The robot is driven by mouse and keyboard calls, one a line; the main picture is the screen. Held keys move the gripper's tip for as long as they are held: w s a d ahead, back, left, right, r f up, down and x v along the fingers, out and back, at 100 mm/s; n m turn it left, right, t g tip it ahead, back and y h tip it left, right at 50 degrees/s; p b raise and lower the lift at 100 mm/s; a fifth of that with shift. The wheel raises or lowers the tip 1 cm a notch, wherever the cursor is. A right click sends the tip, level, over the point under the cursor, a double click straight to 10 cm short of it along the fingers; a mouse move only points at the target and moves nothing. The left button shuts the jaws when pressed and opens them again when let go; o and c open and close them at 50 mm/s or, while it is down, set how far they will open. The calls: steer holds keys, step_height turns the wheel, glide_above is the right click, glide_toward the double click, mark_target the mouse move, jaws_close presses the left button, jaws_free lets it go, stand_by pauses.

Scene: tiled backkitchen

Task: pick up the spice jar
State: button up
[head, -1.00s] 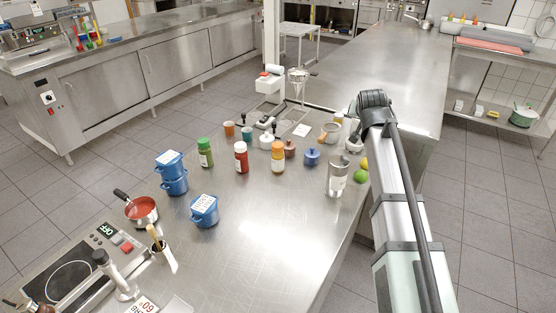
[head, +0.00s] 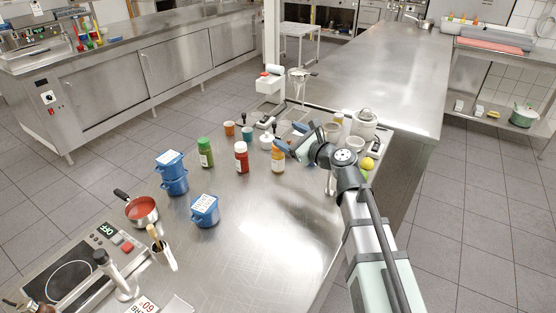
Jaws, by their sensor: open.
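Three labelled, capped containers stand upright in a row on the steel counter: a green one (head: 205,153), a red one (head: 241,158) and an orange one (head: 278,161). I cannot tell which of them, if any, is the spice jar. My gripper (head: 284,143) is above and just right of the orange container, its fingers pointing left. It is open, and nothing shows between its fingers. It partly covers the orange container's top and hides small items behind it. Whether it touches the orange container is not clear.
Blue pots (head: 204,210) stand left of the containers, two of them stacked. A saucepan of red sauce (head: 142,210) and a hob (head: 62,277) are at the front left. A yellow fruit (head: 367,163) lies by my arm. The front middle of the counter (head: 262,235) is clear.

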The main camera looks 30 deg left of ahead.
mark_target(283, 157)
steer(key=f+m, duration=0.1)
steer(key=f, duration=0.2)
steer(key=f+m, duration=0.1)
steer(key=f, duration=0.2)
steer(key=s+f+m+y, duration=0.1)
steer(key=f+m, duration=0.1)
steer(key=f, duration=0.1)
steer(key=shift+s+d, duration=0.1)
steer(key=shift+d, duration=0.25)
steer(key=shift+w+a+r, duration=0.1)
steer(key=shift+w+a, duration=0.2)
steer(key=shift+a, duration=0.3)
steer(key=shift+x, duration=3.15)
steer(key=shift+d, duration=0.1)
steer(key=c, duration=1.1)
steer(key=shift+r, duration=0.1)
steer(key=shift+c, duration=0.2)
